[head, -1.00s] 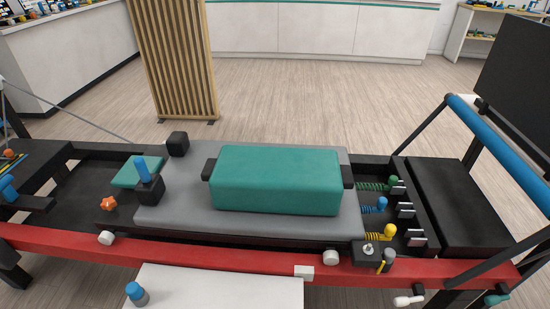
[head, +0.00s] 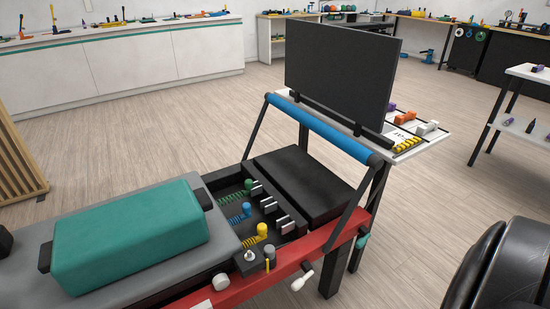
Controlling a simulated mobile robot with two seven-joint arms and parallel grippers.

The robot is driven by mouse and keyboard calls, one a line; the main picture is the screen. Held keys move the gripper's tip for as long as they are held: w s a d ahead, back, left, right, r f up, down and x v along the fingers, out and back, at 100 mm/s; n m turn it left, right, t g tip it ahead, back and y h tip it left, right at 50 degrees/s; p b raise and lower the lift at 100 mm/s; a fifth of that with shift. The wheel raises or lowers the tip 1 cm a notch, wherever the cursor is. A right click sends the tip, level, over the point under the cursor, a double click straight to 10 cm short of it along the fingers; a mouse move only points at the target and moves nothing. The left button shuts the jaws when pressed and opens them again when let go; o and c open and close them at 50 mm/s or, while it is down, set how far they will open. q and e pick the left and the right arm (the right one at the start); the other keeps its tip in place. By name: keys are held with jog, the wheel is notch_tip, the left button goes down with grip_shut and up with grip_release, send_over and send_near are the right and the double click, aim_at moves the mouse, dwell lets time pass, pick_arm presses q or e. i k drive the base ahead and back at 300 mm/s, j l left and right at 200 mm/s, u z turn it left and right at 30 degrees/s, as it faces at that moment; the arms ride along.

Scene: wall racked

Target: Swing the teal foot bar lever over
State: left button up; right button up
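The reformer's blue padded foot bar (head: 318,128) stands raised across the right end of the frame, on black side arms. A small teal handle (head: 362,241) shows on the outer side of the red rail (head: 335,238), near the foot of the bar's arm; it is small and partly hard to make out. A white-knobbed lever (head: 302,280) sticks out from the same rail to its left. Neither of my grippers is in view, and nothing is seen touching the handle.
A teal box (head: 130,235) lies on the grey carriage (head: 225,245). Green, blue and yellow spring knobs sit beside a black platform (head: 298,182). A dark panel (head: 340,65) and a white table (head: 435,132) stand behind. A dark rounded shape fills the lower right corner.

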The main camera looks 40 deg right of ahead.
aim_at(360, 243)
jog(key=z, duration=2.15)
